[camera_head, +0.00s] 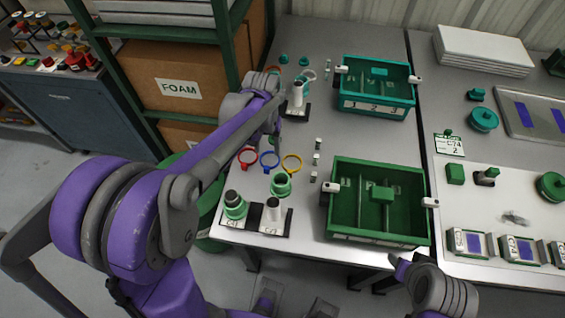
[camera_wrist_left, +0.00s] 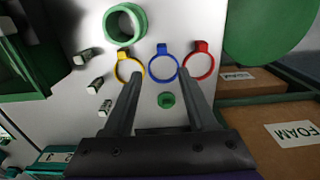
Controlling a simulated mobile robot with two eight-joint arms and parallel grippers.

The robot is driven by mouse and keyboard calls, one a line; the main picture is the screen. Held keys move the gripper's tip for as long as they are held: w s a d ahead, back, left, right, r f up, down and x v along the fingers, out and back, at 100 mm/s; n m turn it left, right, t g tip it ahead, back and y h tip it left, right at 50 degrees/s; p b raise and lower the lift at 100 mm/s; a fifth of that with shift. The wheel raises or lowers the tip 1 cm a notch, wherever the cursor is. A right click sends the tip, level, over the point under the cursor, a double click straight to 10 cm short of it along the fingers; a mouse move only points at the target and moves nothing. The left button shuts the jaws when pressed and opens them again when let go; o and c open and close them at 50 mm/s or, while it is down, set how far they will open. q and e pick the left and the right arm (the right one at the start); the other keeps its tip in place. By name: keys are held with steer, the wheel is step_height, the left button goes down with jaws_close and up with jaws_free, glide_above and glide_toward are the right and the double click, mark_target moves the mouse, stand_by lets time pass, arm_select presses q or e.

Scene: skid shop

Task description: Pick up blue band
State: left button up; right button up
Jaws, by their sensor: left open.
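The blue band (camera_head: 270,167) is a small ring with a tab, lying on the grey table between a red band (camera_head: 248,164) and a yellow band (camera_head: 292,171). In the left wrist view the blue band (camera_wrist_left: 151,71) sits between and beyond the two fingertips of my left gripper (camera_wrist_left: 159,73). The gripper is open and empty, with no visible contact with the band. The yellow band (camera_wrist_left: 129,79) is by one fingertip and the red band (camera_wrist_left: 212,67) by the other. In the head view my left arm largely hides its gripper.
A green cup-like ring (camera_head: 282,184) and bottle-like parts (camera_head: 236,207) stand near the bands. Several small white blocks (camera_head: 317,160) lie to the right. A green bin (camera_head: 331,212) and a teal bin (camera_head: 387,113) stand farther right. A shelf with a FOAM box (camera_head: 178,88) is at left.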

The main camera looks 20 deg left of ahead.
mark_target(267, 168)
arm_select(q)
steer(key=f, duration=0.7)
steer(key=s+f, duration=0.1)
steer(key=f, duration=0.2)
steer(key=shift+a+f+b, duration=0.1)
steer(key=shift+f+b, duration=0.1)
steer(key=shift+b, duration=0.2)
jaws_close()
